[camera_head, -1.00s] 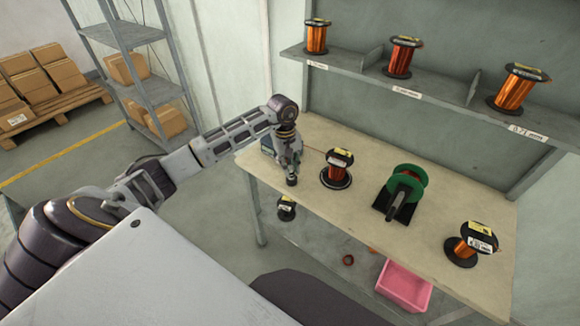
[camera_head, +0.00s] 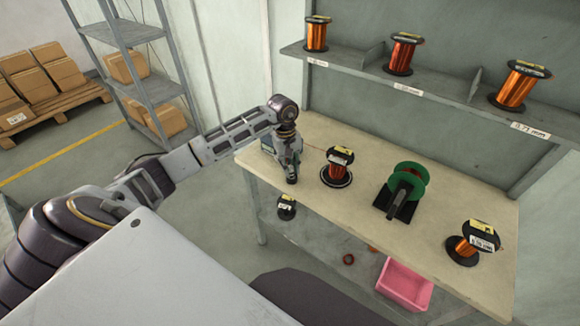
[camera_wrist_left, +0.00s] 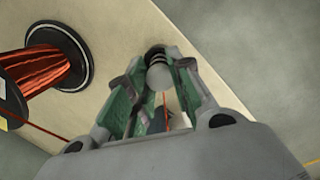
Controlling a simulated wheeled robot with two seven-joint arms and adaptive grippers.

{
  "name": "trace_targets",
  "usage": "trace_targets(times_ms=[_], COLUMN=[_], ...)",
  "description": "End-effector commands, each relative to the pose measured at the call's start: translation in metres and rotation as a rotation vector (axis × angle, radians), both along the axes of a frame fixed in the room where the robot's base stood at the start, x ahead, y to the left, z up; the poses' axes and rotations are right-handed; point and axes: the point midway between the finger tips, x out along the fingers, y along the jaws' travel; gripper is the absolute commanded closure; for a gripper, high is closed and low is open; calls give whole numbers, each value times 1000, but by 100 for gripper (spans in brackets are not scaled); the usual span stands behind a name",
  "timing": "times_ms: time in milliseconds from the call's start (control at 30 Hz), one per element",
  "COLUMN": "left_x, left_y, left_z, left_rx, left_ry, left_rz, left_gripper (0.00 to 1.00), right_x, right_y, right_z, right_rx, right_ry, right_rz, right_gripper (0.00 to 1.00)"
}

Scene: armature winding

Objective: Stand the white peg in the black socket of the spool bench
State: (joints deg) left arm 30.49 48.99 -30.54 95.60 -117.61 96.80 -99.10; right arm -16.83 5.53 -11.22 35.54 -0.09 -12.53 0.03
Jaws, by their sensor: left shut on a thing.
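My left gripper (camera_head: 291,168) is over the left end of the spool bench (camera_head: 380,160), fingers pointing down. In the left wrist view its green-padded fingers (camera_wrist_left: 160,90) are shut on the white peg (camera_wrist_left: 159,75), whose pale rounded end shows between them. A black ringed piece (camera_wrist_left: 155,52), which looks like the black socket, sits right by the peg's far side. In the head view a dark piece (camera_head: 291,180) shows just under the fingertips. The fingers hide the contact, so I cannot tell whether the peg is inside the socket. My right gripper is not in view.
A copper spool (camera_head: 339,165) on a black base stands close right of my left gripper. A green reel (camera_head: 410,180) and another spool (camera_head: 472,243) stand farther right. A thin orange wire (camera_wrist_left: 165,110) passes by the fingers. A pink bin (camera_head: 404,286) is below the bench.

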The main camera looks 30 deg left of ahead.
Motion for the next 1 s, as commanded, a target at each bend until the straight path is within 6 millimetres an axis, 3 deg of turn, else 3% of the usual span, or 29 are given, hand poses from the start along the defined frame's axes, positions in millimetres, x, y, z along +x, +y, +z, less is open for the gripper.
trace_targets(times_ms=[33, 67, 233, 667, 1000], left_x=[0, 0, 0, 0, 0], left_y=[0, 0, 0, 0, 0], left_z=[0, 0, 0, 1, 13], left_rx=[0, 0, 0, 0, 0], left_ry=[0, 0, 0, 0, 0], left_rz=[0, 0, 0, 0, -1], left_gripper=[97, 74, 53, 53, 53], right_x=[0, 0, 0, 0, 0], right_y=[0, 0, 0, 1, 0], right_z=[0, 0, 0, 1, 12], right_rx=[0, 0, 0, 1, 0], right_ry=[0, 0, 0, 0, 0], right_rz=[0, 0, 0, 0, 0], right_gripper=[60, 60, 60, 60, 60])
